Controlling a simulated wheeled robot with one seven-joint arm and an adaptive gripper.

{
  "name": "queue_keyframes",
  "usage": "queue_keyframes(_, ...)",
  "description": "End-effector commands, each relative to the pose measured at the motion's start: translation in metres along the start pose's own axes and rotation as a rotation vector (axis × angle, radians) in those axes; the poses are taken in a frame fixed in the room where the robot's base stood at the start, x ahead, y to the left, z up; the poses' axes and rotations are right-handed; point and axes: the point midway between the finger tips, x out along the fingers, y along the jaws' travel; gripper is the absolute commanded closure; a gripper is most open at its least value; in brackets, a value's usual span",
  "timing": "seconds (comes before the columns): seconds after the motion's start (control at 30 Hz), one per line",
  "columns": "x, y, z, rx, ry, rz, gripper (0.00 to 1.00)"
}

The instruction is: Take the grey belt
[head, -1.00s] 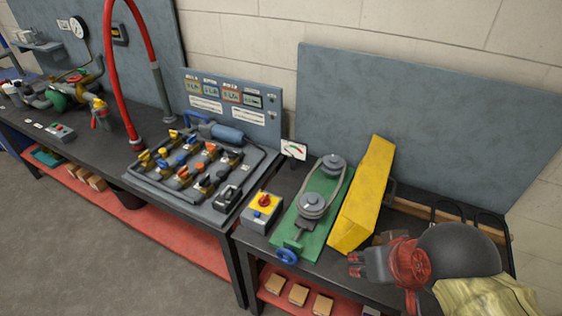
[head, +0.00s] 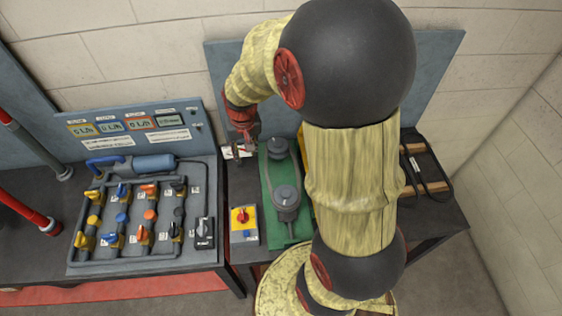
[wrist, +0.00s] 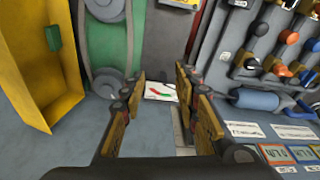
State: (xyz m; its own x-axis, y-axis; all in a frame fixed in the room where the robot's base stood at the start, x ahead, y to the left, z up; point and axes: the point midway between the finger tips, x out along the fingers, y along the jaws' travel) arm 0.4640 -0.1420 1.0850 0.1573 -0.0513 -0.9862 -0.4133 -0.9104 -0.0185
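The grey belt (wrist: 82,42) runs in a loop around two grey pulleys on a green base plate (head: 268,205). In the wrist view the near pulley (wrist: 108,82) and part of the far one (wrist: 106,8) show, with a belt strand on either side. My gripper (wrist: 160,80) is open and empty, its fingers apart, beside the near pulley and above a small white gauge card (wrist: 160,92). In the head view my gripper (head: 246,146) is at the wall end of the green plate, left of the pulley there. My arm hides the plate's right side.
A yellow guard (wrist: 45,110) stands beside the belt drive. A switch box with a red knob (head: 243,222) is left of the plate. A valve panel (head: 140,225) is farther left. Dark loops on a wooden rack (head: 425,170) lie at the right. A blue-grey board (head: 225,75) stands behind.

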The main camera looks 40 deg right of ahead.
Motion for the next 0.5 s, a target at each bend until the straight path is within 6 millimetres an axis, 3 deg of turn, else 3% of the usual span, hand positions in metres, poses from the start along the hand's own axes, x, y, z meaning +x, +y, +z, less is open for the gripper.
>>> queue_keyframes(0.2,0.045,0.040,-0.018,0.116,-0.093,0.022,0.69)
queue_keyframes(0.5,0.094,0.073,-0.015,0.208,-0.156,0.035,0.69)
